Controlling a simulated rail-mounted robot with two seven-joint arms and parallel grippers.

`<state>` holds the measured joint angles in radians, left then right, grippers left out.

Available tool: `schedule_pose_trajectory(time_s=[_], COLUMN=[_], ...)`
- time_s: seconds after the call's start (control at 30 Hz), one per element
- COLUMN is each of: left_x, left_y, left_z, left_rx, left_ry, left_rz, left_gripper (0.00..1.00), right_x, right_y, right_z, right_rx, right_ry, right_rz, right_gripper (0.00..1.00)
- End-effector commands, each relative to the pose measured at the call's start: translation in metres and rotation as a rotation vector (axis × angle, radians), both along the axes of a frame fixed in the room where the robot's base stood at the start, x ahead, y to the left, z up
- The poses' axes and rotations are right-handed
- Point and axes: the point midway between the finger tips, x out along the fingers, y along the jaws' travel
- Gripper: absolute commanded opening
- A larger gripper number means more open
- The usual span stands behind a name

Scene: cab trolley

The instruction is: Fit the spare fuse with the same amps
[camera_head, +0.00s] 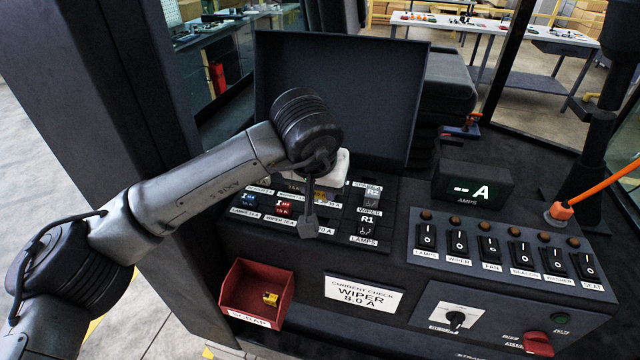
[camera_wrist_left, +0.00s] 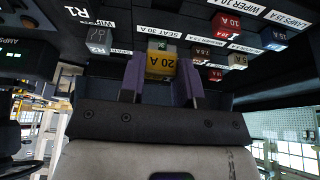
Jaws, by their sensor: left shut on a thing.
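My left gripper (camera_head: 315,192) is over the fuse panel (camera_head: 230,226) in the head view, partly hidden by its own wrist. In the left wrist view its purple fingers (camera_wrist_left: 162,74) are shut on a yellow 20 A fuse (camera_wrist_left: 161,66). I cannot tell whether that fuse is clear of the panel. A green fuse (camera_wrist_left: 163,45) shows just behind it, by the SEAT 30 A label. A red 10 A fuse (camera_wrist_left: 226,25), a blue fuse (camera_wrist_left: 273,38) and a pale 5 A fuse (camera_wrist_left: 238,61) sit nearby. My right gripper is not in view.
A red scrap bin (camera_head: 285,308) holds a yellow fuse (camera_head: 270,299). A card (camera_head: 360,293) reads WIPER 8.0 A. Relays R2 (camera_head: 371,196) and R1 (camera_head: 366,226) stand right of the fuses. The open lid (camera_head: 345,90) rises behind.

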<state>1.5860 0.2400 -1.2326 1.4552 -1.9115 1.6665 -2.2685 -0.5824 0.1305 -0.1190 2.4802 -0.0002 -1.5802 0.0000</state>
Motion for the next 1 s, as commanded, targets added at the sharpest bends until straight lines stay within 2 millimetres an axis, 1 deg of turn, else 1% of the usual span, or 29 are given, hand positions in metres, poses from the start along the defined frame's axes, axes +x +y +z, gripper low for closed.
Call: schedule_pose_trajectory(time_s=[0.63,1.0], left_x=[0.000,0.000], left_y=[0.000,0.000], left_z=[-0.037,-0.050], left_rx=[0.000,0.000], left_ry=[0.001,0.000], left_rz=[0.001,0.001], left_gripper=[0.09,0.09], right_x=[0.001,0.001], right_y=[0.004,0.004], right_z=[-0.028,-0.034], right_rx=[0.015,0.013], right_ry=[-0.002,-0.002], right_rz=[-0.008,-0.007], right_gripper=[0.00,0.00])
